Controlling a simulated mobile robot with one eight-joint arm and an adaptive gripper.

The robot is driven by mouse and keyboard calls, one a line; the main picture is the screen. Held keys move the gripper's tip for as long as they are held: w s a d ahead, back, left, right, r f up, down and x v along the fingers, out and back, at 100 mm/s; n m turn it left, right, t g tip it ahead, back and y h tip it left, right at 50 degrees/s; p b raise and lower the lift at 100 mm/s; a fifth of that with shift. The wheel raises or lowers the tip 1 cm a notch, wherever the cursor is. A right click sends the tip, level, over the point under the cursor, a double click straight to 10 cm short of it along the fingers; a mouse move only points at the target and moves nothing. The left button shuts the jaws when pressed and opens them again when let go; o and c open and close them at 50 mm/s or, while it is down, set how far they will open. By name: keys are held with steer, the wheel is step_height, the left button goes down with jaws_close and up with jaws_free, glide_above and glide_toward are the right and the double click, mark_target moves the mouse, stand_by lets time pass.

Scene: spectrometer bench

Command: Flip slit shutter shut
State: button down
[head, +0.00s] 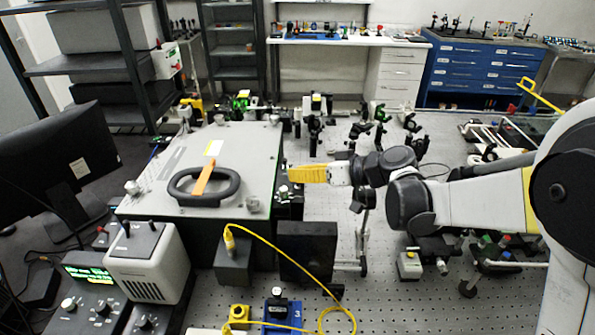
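The spectrometer (230,150) is a large grey box with a black oval handle (204,187) and an orange bar on its lid. Small dark fittings (290,203) sit at its right side, where I cannot make out a slit shutter or its position. My gripper (292,174), with yellow fingers, reaches in from the right and points left at the box's right edge, just above these fittings. The fingers overlap in this view, so their opening is unclear. I cannot tell whether they touch anything.
A dark upright plate (307,252) and a black block (233,262) with a yellow cable (268,243) stand in front. Several optics posts stand on the perforated bench (400,300) behind and below my arm. A monitor (60,165) and a grey instrument (148,262) are at left.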

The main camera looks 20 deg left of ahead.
stand_by(0.3)
steer(key=c, duration=1.8)
jaws_free()
steer(key=shift+o, duration=0.2)
steer(key=shift+d, duration=0.1)
steer(key=v, duration=1.2)
